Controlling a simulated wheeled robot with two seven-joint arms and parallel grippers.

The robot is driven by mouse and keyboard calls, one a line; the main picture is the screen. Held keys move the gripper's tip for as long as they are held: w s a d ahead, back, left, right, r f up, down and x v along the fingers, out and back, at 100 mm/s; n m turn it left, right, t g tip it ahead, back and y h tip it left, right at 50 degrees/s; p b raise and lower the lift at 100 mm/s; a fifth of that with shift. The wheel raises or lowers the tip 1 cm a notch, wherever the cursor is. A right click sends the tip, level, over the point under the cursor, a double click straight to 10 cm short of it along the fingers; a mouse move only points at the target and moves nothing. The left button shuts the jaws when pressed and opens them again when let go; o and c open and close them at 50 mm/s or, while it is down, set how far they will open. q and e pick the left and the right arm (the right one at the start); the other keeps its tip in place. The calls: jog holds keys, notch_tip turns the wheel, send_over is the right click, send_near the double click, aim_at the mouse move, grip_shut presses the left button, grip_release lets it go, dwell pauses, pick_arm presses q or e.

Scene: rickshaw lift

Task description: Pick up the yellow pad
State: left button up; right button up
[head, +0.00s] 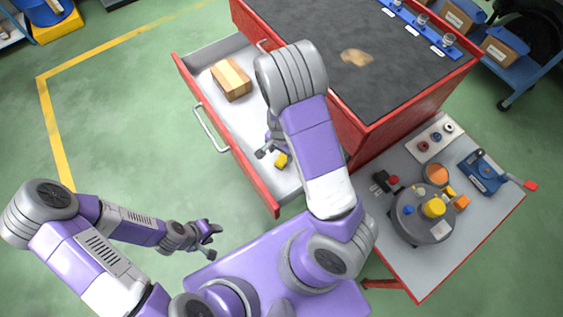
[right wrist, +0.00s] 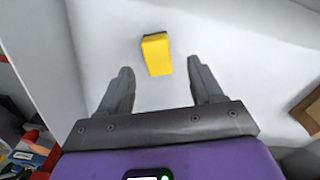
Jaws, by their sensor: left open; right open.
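The yellow pad (head: 281,160) lies on the white floor of the open drawer (head: 222,125), near its front end. In the right wrist view the pad (right wrist: 157,56) is a small yellow block with a dark far edge. It lies ahead of the space between my right fingers. My right gripper (head: 268,151) is open and empty, reaching down into the drawer beside the pad; its two fingers (right wrist: 160,72) are spread apart in the right wrist view. My left gripper (head: 209,236) is open and empty, outside the drawer over the green floor.
A cardboard box (head: 231,79) lies deeper in the drawer; its corner shows in the right wrist view (right wrist: 309,108). The red cabinet (head: 394,112) with a dark top stands right of the drawer. A side table (head: 418,277) holds a round stand (head: 423,222) and small parts. Floor at left is free.

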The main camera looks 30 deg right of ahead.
aim_at(282, 159)
notch_tip(282, 159, down, 5)
jog(key=b, duration=0.3)
jog(key=shift+s+f, duration=0.15)
jog(key=shift+f, duration=0.05)
jog(key=shift+r, duration=0.1)
jog(key=c, duration=1.1)
notch_tip(282, 159, up, 10)
jog(key=p, duration=0.5)
jog(key=shift+c, duration=0.2)
